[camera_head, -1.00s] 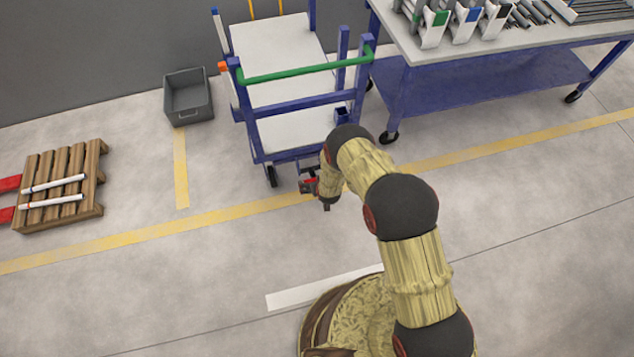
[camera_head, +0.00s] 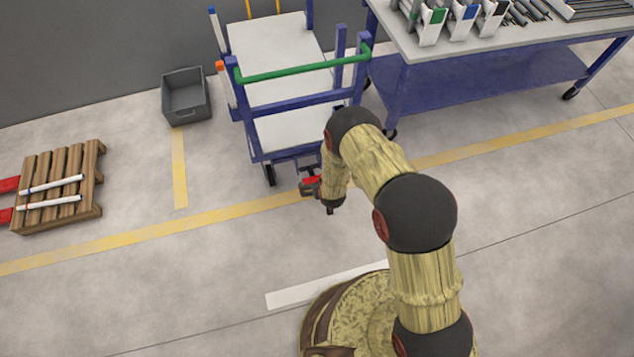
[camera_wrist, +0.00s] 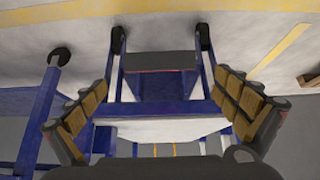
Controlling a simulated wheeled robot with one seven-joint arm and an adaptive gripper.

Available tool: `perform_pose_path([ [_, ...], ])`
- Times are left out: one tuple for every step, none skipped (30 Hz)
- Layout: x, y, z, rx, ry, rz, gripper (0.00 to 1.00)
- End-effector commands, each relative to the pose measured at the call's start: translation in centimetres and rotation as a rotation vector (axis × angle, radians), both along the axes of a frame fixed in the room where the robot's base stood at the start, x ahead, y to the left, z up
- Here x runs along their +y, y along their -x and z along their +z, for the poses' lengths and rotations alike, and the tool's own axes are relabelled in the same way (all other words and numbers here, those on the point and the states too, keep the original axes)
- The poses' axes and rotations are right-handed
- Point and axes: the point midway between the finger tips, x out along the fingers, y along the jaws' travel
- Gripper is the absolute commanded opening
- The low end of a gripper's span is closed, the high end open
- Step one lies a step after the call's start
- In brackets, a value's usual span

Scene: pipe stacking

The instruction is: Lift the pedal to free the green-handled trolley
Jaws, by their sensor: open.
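The trolley (camera_head: 290,100) has a blue frame, white decks and a green handle (camera_head: 300,70) across its near end. In the wrist view its blue frame (camera_wrist: 215,90) and two dark wheels show. A dark grey flat piece with a thin reddish edge, which looks like the pedal (camera_wrist: 160,62), sits between the trolley's legs. My gripper (camera_wrist: 162,82) is open, with its padded fingers spread on either side of this view and nothing held. In the head view my gripper (camera_head: 311,188) is low by the trolley's near lower end. My arm partly hides that area; contact with the pedal cannot be told.
A blue-framed worktable (camera_head: 480,70) with pipe holders stands close on the trolley's right. A grey bin (camera_head: 187,95) stands to its left. A wooden pallet (camera_head: 60,185) with white pipes lies further left. The floor in front is clear, crossed by yellow lines.

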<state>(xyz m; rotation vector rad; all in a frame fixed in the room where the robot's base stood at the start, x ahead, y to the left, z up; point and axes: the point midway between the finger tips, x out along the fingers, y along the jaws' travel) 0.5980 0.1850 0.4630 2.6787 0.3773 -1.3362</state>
Motion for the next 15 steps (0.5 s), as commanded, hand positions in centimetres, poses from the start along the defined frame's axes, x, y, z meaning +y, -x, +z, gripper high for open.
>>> perform_pose_path([
  [-0.1,0.4,0.7,0.0,0.0,0.0,1.0],
  [-0.2,0.7,1.0,0.0,0.0,0.0,1.0],
  [-0.3,1.0,1.4,0.001,0.0,0.0,1.0],
  [-0.3,1.2,1.7,0.001,0.0,0.0,1.0],
  [-0.4,1.4,1.9,0.0,0.0,0.0,1.0],
  [-0.4,1.6,2.3,0.0,0.0,0.0,1.0],
  [-0.5,1.7,2.5,0.0,0.0,0.0,1.0],
  [-0.5,1.8,2.6,0.0,0.0,0.0,1.0],
  [-0.6,2.0,2.8,0.0,0.0,0.0,1.0],
  [-0.6,2.1,2.9,0.0,0.0,0.0,1.0],
  [-0.6,2.2,3.0,0.0,0.0,0.0,1.0],
  [-0.6,2.2,3.1,0.0,0.0,0.0,1.0],
  [-0.7,2.3,3.1,0.0,0.0,0.0,1.0],
  [-0.7,2.3,3.1,0.0,0.0,0.0,1.0],
  [-0.7,2.3,3.1,0.001,0.0,0.0,1.0],
])
